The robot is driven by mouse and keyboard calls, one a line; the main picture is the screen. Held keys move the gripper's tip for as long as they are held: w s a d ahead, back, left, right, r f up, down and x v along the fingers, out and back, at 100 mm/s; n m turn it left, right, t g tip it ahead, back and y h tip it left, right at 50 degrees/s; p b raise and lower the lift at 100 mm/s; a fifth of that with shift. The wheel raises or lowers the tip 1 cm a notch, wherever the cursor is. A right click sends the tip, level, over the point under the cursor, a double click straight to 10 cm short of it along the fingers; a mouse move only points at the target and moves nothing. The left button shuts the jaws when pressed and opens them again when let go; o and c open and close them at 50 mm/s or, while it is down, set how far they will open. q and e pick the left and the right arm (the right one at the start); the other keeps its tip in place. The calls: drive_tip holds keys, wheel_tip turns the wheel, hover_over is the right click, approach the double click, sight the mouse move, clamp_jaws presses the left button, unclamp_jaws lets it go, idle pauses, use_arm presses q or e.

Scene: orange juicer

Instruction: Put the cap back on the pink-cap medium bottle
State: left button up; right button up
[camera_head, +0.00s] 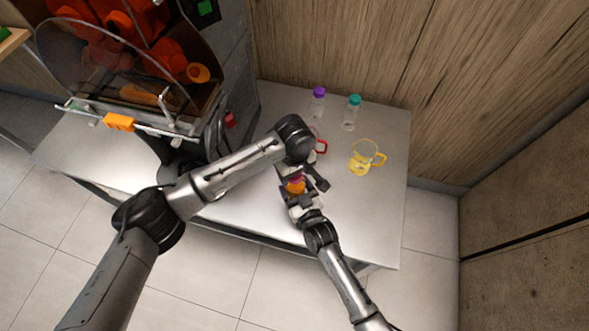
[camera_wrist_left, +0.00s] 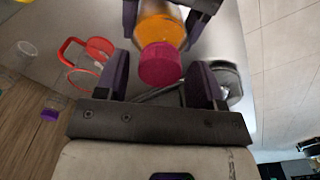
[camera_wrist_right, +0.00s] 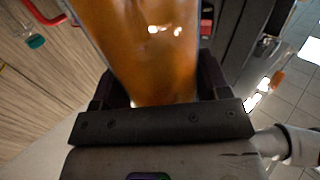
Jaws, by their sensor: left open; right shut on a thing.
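The medium bottle (camera_head: 296,187) holds orange juice and is gripped over the table by my right gripper (camera_head: 299,201). The right wrist view shows its juice-filled body (camera_wrist_right: 140,45) between the right fingers. In the left wrist view the pink cap (camera_wrist_left: 160,64) sits at the mouth of the bottle (camera_wrist_left: 160,31); I cannot tell how tightly it is seated. My left gripper (camera_wrist_left: 160,80) is open, its fingers on either side of the cap with gaps to both. In the head view the left gripper (camera_head: 302,172) is partly hidden by its own wrist.
A purple-capped bottle (camera_head: 318,103) and a teal-capped bottle (camera_head: 350,113) stand at the back of the table (camera_head: 385,215). A yellow pitcher (camera_head: 364,158) and a red-handled pitcher (camera_head: 321,146) stand nearer. The juicer (camera_head: 150,95) is at the left. The table's right side is clear.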

use_arm(q)
drive_tip(key=c, duration=0.9)
drive_tip(key=m, duration=0.5)
drive_tip(key=shift+m, duration=0.4)
drive_tip(key=shift+c, duration=0.2)
drive_tip(key=m, duration=0.3)
drive_tip(key=shift+m, duration=0.4)
drive_tip(key=m, duration=1.4)
drive_tip(key=shift+f+m, duration=0.1)
drive_tip(key=shift+m, duration=0.3)
drive_tip(key=o, duration=1.1)
